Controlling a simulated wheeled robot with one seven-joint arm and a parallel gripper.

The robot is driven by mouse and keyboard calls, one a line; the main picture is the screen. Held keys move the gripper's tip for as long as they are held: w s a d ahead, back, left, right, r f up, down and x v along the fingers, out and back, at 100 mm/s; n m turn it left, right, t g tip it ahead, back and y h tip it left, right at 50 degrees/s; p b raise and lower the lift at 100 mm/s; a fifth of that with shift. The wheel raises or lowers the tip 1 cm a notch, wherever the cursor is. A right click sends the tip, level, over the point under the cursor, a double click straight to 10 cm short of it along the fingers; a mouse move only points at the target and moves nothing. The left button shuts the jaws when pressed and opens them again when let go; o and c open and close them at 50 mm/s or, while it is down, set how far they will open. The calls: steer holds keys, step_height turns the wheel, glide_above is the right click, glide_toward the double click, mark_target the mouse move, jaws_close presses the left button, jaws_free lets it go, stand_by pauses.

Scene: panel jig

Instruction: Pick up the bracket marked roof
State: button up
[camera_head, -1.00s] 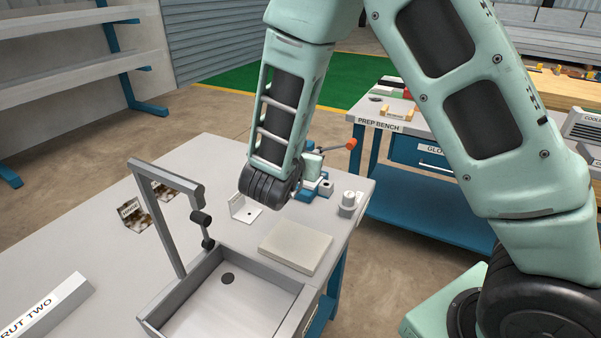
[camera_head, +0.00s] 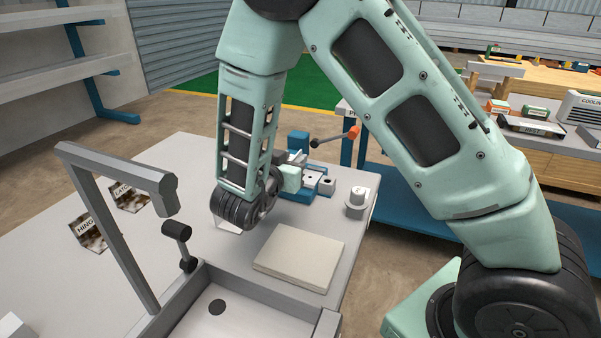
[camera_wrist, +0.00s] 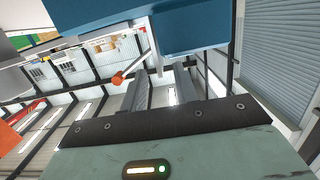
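A white angled bracket (camera_head: 228,229) lies on the grey bench (camera_head: 160,165), almost wholly hidden behind my wrist in the head view. Only a thin pale edge shows, and no marking can be read on it now. The wrist view looks past a blue fixture and does not show the bracket.
A pale flat block (camera_head: 300,255), a grey round-topped piece (camera_head: 357,200), a tray (camera_head: 200,325) and a grey post frame (camera_head: 110,240) stand nearby. Two printed cards lie left.

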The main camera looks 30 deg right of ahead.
mark_target(301, 151)
steer(key=x, duration=0.5)
steer(key=shift+w+f, duration=0.1)
steer(key=shift+w, duration=0.1)
steer(key=shift+c, duration=0.3)
jaws_close()
